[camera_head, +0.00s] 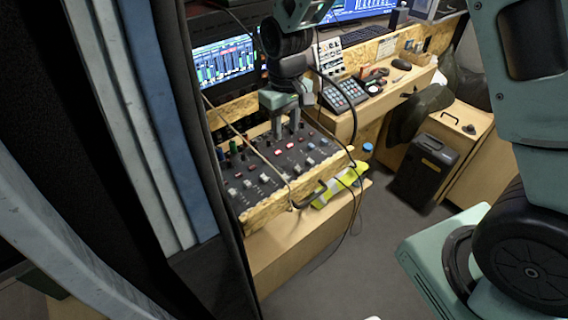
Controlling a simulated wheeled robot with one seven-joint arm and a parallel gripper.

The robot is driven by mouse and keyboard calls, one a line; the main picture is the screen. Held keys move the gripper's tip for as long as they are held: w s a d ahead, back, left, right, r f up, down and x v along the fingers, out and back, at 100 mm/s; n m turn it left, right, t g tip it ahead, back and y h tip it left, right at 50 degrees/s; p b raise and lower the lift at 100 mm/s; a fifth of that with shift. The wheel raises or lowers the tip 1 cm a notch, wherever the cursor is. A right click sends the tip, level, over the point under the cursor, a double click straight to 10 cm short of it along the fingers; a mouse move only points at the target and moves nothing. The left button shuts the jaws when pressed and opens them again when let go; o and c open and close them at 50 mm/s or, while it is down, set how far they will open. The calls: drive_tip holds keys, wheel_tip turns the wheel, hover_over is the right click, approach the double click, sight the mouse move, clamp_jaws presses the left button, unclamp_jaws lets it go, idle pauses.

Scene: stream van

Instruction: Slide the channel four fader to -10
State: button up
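The mixer (282,170) is a dark panel in a wooden frame on the desk at the middle left. Several light fader caps (248,183) stand along its near left part, with white, red and blue caps farther right. The channel markings are too small to read, so I cannot tell which fader is channel four or where -10 lies. My gripper (286,132) points down at the far part of the mixer, its grey fingertips close to the panel. I cannot tell whether it touches a cap. The fingers hide part of the panel behind them.
Black cables (322,192) loop over the mixer's right edge. A lit screen (224,62) stands behind it. Button pads (344,93) sit on the desk to the right. A black case (424,171) stands on the floor. Dark curtains (212,215) border the left.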

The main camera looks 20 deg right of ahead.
sight(285, 176)
wheel_tip(285, 176, down, 16)
drive_tip(key=shift+p, duration=1)
drive_tip(key=shift+c, duration=0.2)
